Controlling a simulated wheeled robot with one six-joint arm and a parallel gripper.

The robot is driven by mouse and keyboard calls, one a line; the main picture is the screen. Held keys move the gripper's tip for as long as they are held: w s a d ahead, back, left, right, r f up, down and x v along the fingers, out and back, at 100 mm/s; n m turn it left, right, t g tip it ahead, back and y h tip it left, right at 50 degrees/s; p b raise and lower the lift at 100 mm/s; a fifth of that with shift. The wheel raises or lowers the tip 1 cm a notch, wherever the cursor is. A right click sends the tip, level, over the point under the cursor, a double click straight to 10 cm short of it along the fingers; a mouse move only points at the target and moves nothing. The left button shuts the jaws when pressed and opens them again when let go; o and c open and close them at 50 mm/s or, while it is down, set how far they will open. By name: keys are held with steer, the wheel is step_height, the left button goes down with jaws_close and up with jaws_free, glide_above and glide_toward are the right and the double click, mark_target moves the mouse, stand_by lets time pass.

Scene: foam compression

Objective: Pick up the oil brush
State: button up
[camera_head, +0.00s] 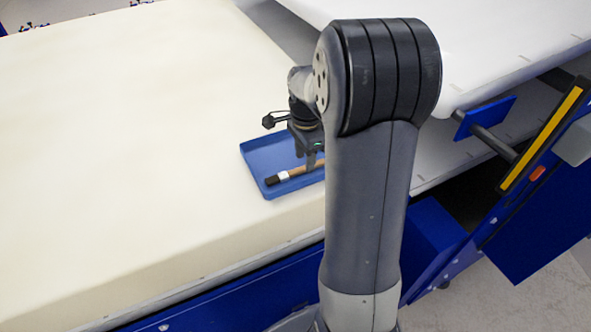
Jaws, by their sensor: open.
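The oil brush (297,173) lies in a shallow blue tray (255,155) on the cream foam block. Its dark tip and pale band point to the left, and its brown handle runs right until my arm hides it. My gripper (312,165) points down over the tray, at the brush's handle. It is open. My arm hides part of the gripper and the right part of the tray, so I cannot tell whether the fingers straddle the handle.
The cream foam block (130,130) fills the left side and has clear room. A white sheet or roll (490,40) lies at the upper right. Blue machine frame parts with a yellow-striped bar (540,140) stand at the right. A blue rail runs along the foam's front edge.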

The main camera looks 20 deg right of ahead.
steer(key=shift+f, duration=1.15)
jaws_close()
